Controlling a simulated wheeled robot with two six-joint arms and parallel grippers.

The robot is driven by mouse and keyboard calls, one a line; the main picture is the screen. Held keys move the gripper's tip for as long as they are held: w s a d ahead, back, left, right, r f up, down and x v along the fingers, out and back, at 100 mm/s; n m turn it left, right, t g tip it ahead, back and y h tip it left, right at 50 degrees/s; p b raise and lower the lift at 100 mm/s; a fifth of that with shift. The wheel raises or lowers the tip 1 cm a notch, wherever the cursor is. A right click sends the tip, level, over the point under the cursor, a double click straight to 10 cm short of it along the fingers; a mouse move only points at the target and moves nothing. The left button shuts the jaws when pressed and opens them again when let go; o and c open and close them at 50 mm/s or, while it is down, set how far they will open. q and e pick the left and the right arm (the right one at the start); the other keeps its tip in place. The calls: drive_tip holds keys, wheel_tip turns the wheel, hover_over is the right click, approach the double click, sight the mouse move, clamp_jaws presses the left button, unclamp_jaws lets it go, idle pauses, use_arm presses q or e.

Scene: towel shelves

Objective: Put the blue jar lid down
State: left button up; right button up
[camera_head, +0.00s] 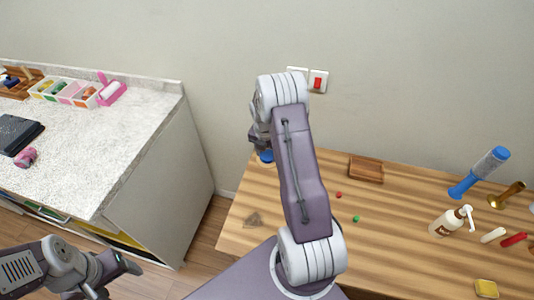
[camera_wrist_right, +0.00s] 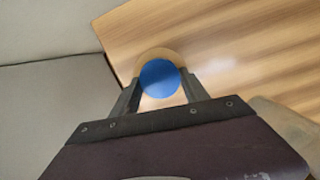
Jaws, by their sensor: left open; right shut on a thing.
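The blue jar lid (camera_wrist_right: 160,77) sits between the fingertips of my right gripper (camera_wrist_right: 159,91), which is shut on it. A round tan rim shows around the lid in the right wrist view; I cannot tell whether it belongs to the lid or lies beneath it. In the head view the blue jar lid (camera_head: 266,156) peeks out left of my right arm, over the wooden table's far left corner. My right arm hides most of the right gripper there. My left gripper (camera_head: 115,276) is open at the lower left, low beside the white counter, away from the lid.
The wooden table (camera_head: 395,215) has a small wooden tray (camera_head: 366,169), a red bit (camera_head: 338,195) and a green bit (camera_head: 356,218). The white counter (camera_head: 110,150) is left, across a floor gap.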

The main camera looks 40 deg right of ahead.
sight(265, 159)
drive_tip(key=shift+f, duration=0.25)
drive_tip(key=shift+f, duration=0.15)
drive_tip(key=o, duration=1.4)
wheel_tip(265, 159, up, 13)
drive_tip(key=a+p, duration=0.1)
drive_tip(key=s+a+m+y, duration=0.1)
drive_tip(key=s+a+m, duration=1.6)
drive_tip(key=m, duration=0.7)
drive_tip(key=shift+a+f+y, duration=0.3)
drive_tip(key=shift+a+f, duration=0.15)
drive_tip(key=shift+a, duration=0.8)
